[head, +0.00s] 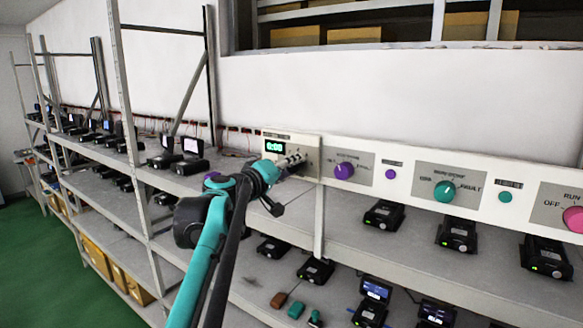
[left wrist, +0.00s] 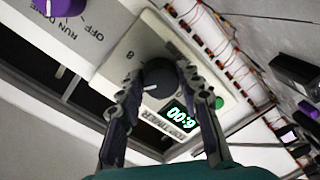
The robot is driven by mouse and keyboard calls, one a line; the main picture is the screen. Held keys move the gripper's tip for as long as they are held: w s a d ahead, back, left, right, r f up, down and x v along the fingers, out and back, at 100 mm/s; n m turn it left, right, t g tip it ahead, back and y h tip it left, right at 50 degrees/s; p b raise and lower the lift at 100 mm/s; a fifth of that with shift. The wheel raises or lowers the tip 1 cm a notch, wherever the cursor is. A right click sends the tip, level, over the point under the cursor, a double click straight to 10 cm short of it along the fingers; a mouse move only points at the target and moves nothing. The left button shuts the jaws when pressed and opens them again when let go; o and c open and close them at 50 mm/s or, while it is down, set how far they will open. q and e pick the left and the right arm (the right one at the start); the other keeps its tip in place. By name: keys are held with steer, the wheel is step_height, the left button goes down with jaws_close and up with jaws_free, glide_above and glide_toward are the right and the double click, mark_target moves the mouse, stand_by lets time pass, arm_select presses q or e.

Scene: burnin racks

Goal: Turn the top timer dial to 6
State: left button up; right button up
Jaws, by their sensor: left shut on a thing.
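The timer box (head: 312,158) is a cream panel on the shelf edge; its digital display (head: 275,147) is lit. My left gripper (left wrist: 160,82) is shut on the dial, one finger on each side. In the head view my left gripper (head: 293,161) reaches the box front and hides the dial. My right gripper is not in view.
A green button (left wrist: 219,102) is beside the display. To the right in the head view, a long panel carries a purple knob (head: 344,171), a teal knob (head: 445,191) and a pink knob (head: 573,219). Black devices (head: 457,233) stand on shelves below. A metal rack upright (head: 128,90) is at left.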

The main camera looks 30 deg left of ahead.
arm_select(q)
steer(key=shift+f+m, duration=0.15)
steer(key=shift+m, duration=0.55)
steer(key=o, duration=1.2)
steer(key=shift+c, duration=0.2)
steer(key=s, duration=1.2)
steer(key=shift+a+r, duration=0.25)
steer(key=shift+a, duration=0.05)
